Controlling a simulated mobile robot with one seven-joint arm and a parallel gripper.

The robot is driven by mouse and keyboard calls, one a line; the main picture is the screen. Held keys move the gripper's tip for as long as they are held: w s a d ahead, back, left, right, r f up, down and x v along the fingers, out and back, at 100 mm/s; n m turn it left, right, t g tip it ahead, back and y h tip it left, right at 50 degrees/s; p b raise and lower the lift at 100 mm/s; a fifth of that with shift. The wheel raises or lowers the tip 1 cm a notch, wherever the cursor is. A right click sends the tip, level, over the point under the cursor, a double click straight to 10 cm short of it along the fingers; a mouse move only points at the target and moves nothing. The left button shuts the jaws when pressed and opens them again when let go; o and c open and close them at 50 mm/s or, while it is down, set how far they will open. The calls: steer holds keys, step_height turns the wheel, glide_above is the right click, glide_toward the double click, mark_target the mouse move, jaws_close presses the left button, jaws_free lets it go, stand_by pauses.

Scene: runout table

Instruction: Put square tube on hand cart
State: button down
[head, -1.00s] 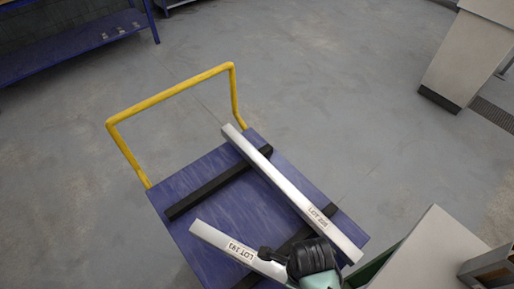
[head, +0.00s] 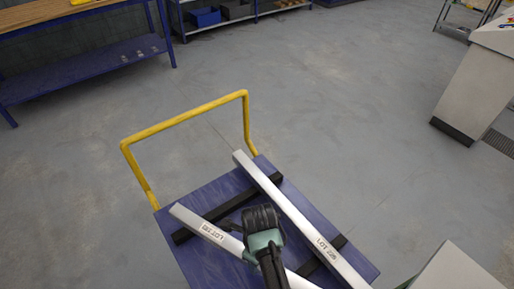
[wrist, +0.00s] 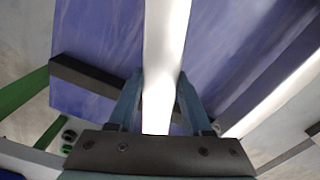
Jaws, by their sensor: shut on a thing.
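My gripper (head: 243,229) is shut on a long pale square tube (head: 205,226) with a LOT label, over the blue hand cart (head: 192,262). In the wrist view the fingers (wrist: 160,80) lie on both sides of this tube (wrist: 165,35). Its far-left end reaches past a black crossbar (head: 216,215) of the cart. Whether it touches the crossbars or hangs just above them I cannot tell. A second square tube (head: 290,215) with a label lies across both crossbars on the right. The two tubes are apart. My arm hides part of the held tube.
The cart's yellow handle (head: 185,126) stands at its far end. A pale cabinet (head: 460,270) is close to the cart at lower right. A blue workbench (head: 90,72) stands at upper left. The floor beyond the cart is clear.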

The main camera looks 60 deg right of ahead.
steer(key=shift+w+d+f, duration=0.2)
steer(key=shift+w+f, duration=0.05)
steer(key=shift+w, duration=0.15)
steer(key=shift+f, duration=0.45)
steer(key=shift+f, duration=0.15)
steer(key=shift+c, duration=1.6)
jaws_free()
steer(key=shift+s, duration=0.1)
